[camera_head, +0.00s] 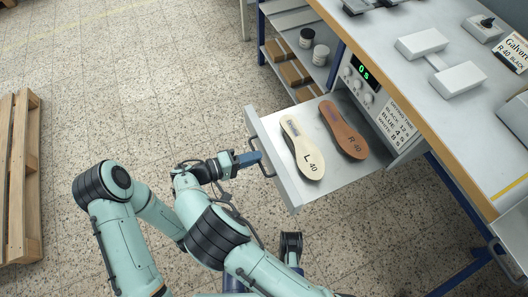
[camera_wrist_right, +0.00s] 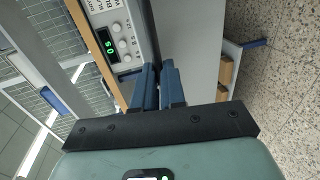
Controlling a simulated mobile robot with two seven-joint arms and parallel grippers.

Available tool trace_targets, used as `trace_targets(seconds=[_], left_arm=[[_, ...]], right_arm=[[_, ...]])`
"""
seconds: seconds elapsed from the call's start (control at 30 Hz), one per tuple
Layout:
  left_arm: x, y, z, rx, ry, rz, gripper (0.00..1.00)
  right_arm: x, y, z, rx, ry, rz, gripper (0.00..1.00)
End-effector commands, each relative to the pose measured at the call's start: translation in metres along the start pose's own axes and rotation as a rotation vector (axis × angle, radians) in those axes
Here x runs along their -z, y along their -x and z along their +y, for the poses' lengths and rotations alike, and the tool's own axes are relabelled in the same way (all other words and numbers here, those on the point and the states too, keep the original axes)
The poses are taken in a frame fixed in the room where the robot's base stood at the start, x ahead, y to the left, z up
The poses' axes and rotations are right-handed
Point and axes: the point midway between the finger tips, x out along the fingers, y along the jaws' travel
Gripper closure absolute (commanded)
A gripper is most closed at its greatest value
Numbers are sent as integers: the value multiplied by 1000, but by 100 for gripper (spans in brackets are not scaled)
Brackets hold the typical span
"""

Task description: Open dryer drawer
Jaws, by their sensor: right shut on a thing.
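The dryer drawer (camera_head: 277,172) stands pulled out from the dryer (camera_head: 362,85) under the worktop. A cream insole marked L 40 (camera_head: 303,150) and a brown insole marked R 40 (camera_head: 344,130) lie side by side in it. My right gripper (camera_head: 252,158) is shut on the dark drawer handle (camera_head: 264,171) at the drawer's front. In the right wrist view its blue fingers (camera_wrist_right: 159,88) are close together, and the grip on the handle is largely hidden. The dryer panel (camera_wrist_right: 118,42) shows there too, with a green display reading 0 s. My left gripper is not in view.
A shelf left of the dryer holds two jars (camera_head: 306,37) and brown boxes (camera_head: 294,73). A wooden pallet (camera_head: 20,180) lies far left. The floor before the drawer is otherwise clear.

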Motion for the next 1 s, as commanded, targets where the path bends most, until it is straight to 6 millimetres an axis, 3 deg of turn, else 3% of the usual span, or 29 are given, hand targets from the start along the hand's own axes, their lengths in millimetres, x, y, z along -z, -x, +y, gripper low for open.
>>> trace_targets(seconds=[0.5,0.53,0.6,1.0], left_arm=[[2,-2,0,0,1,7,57],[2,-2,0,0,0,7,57],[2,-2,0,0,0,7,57],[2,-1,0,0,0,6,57]], right_arm=[[0,8,-2,1,0,1,100],[0,8,-2,1,0,1,83],[0,8,-2,1,0,1,64],[0,7,-1,0,0,1,64]])
